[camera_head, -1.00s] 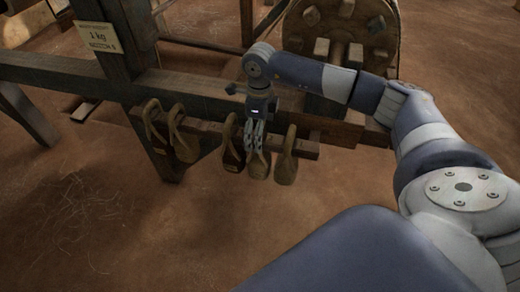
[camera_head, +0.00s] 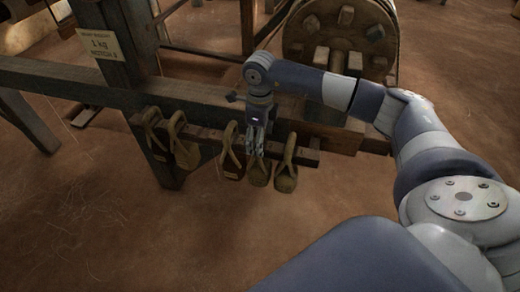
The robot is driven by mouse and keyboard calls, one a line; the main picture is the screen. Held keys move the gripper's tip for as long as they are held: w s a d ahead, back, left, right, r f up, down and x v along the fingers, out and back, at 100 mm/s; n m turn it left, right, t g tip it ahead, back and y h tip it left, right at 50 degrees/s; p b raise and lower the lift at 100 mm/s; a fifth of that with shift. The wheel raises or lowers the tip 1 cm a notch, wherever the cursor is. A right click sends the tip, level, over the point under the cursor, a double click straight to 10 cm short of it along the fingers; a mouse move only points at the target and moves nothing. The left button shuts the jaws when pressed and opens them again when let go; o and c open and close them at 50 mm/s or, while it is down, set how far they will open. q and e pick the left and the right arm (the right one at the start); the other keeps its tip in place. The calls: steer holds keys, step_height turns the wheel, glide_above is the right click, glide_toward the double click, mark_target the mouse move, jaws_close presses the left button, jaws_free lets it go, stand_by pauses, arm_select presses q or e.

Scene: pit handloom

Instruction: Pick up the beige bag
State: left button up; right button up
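Several small weighted bags with loop straps hang in a row along a wooden rail (camera_head: 208,140). An olive-beige bag (camera_head: 259,175) hangs directly below my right gripper (camera_head: 256,152). Another bag of similar colour (camera_head: 286,180) hangs just to its right, at the rail's right end. A darker brown bag (camera_head: 232,166) hangs just to the left. My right gripper points down, with its fingers at the strap of the bag below it. The fingers look close together, but whether they are closed on the strap is too small to tell. My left gripper is not in view.
Two more bags (camera_head: 186,154) hang further left on the rail. A thick wooden beam (camera_head: 60,80) runs behind, with a post bearing a paper sign (camera_head: 97,42). A large pegged wooden wheel (camera_head: 310,22) stands behind my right arm. The earthen floor in front is clear.

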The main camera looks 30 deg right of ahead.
steer(key=shift+r, duration=0.1)
steer(key=shift+w+r, duration=0.15)
steer(key=shift+r, duration=1.45)
steer(key=shift+s+r, duration=0.15)
steer(key=shift+s, duration=0.05)
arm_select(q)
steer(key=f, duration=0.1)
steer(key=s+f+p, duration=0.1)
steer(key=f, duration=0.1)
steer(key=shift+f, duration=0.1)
arm_select(e)
steer(key=s+a+r, duration=0.1)
steer(key=s+a, duration=0.8)
steer(key=s, duration=0.4)
steer(key=shift+r, duration=0.15)
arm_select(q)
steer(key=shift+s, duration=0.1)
